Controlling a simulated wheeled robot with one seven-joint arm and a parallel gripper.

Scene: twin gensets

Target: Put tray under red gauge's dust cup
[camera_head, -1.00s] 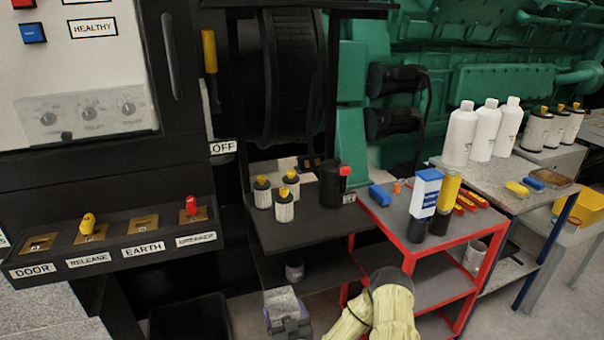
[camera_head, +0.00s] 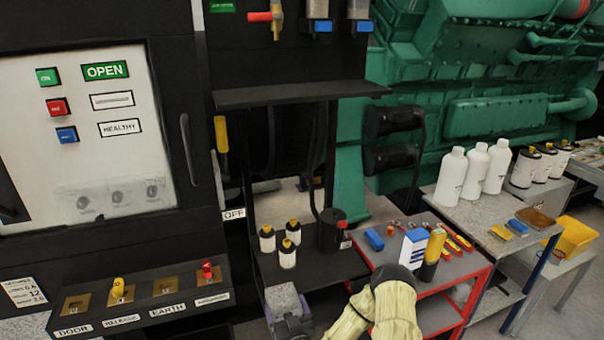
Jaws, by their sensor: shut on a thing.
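My gripper (camera_head: 288,326) is low in the picture, in front of the dark shelf. It is shut on a pale grey, flat thing (camera_head: 282,298), which looks like the tray. The jaws themselves are small and partly hidden. Two cup-like units with blue parts, one on the left (camera_head: 319,22) and one on the right (camera_head: 360,22), hang at the top edge above a black ledge. They may be dust cups. No red gauge shows, and their upper parts are cut off. My gripper is well below them.
A black ledge (camera_head: 300,93) juts out below the hanging units. The dark shelf (camera_head: 330,268) holds small filters and a black canister (camera_head: 333,232). A red cart (camera_head: 462,268) with bottles and tools stands right. A control panel (camera_head: 90,140) with a switch ledge is left.

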